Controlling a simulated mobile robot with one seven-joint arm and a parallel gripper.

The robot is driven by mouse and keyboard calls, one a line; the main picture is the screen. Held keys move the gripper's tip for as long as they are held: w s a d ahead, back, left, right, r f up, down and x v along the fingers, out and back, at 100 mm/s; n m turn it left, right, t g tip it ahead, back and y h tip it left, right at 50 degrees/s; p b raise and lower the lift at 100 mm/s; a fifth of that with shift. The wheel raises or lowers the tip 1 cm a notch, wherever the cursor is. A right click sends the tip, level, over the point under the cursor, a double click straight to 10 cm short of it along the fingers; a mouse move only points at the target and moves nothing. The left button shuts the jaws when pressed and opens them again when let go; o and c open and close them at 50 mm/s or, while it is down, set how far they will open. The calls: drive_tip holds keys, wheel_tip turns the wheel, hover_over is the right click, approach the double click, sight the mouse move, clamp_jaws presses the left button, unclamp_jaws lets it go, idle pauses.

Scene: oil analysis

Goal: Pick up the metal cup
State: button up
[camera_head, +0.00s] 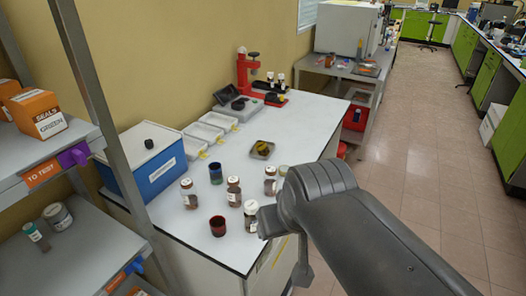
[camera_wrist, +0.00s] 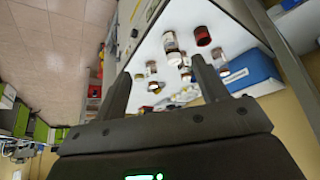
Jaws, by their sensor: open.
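No cup can be told for certain as the metal cup. A dark red cup (camera_head: 217,226) stands near the front edge of the white table, and a dark blue cup (camera_head: 216,173) stands behind it. The red cup also shows in the wrist view (camera_wrist: 203,36), beyond my fingers. A small pale green cup (camera_head: 283,170) is partly hidden by my arm. My gripper (camera_wrist: 160,68) is open and empty, its two fingers spread, apart from the items on the table. In the head view my arm hides most of it, at the table's right front.
Several brown bottles with white caps (camera_head: 234,192) stand close around the cups. A blue box (camera_head: 146,165) is at the left, beside a shelf rack (camera_head: 92,95). White trays (camera_head: 203,132) and a red stand (camera_head: 243,75) are behind.

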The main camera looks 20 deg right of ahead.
drive_tip(key=w+d+r+n, duration=0.1)
drive_tip(key=w+r, duration=0.3)
drive_tip(key=w, duration=0.8)
drive_tip(key=n, duration=0.4)
hover_over(263, 149)
drive_tip(key=s, duration=0.2)
wheel_tip(263, 149, down, 18)
drive_tip(key=shift+h, duration=0.3)
drive_tip(key=shift+x, duration=2.95)
drive_tip(key=shift+w+a, duration=0.1)
drive_tip(key=shift+a, duration=0.05)
drive_tip(key=shift+r, duration=0.1)
drive_tip(key=c, duration=1.2)
